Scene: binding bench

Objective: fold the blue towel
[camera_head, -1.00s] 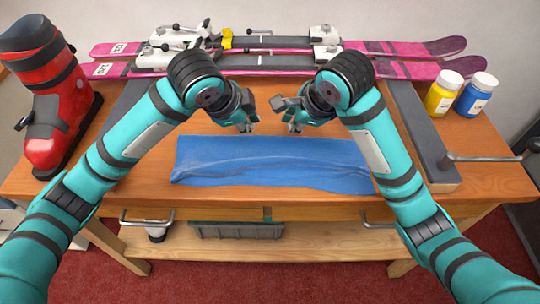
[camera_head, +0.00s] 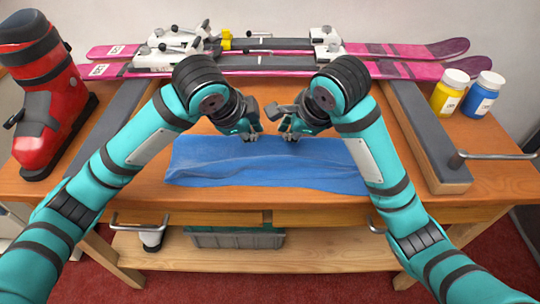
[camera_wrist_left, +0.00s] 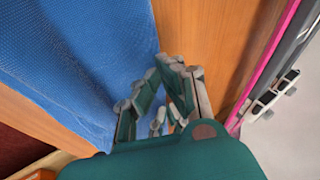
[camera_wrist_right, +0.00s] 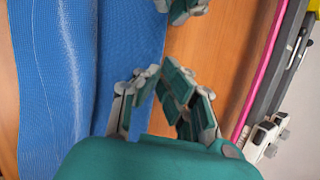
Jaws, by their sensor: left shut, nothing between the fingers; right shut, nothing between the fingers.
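The blue towel (camera_head: 265,165) lies on the wooden bench as a long strip, wider than deep, with a lengthwise crease. It also shows in the left wrist view (camera_wrist_left: 80,55) and the right wrist view (camera_wrist_right: 65,75). My left gripper (camera_head: 252,136) is shut and empty at the towel's far edge, near its middle. My right gripper (camera_head: 291,135) is shut and empty just right of it, at the same far edge. In the wrist views the left fingertips (camera_wrist_left: 167,62) and right fingertips (camera_wrist_right: 160,68) are beside the towel's edge. My right forearm hides the towel's right end.
Pink skis (camera_head: 400,67) with white bindings lie along the back of the bench (camera_head: 300,200). A red ski boot (camera_head: 48,110) stands at left. Yellow (camera_head: 449,93) and blue (camera_head: 482,95) bottles stand at right. Grey-topped bars (camera_head: 425,130) flank the towel. Bare wood lies behind the towel.

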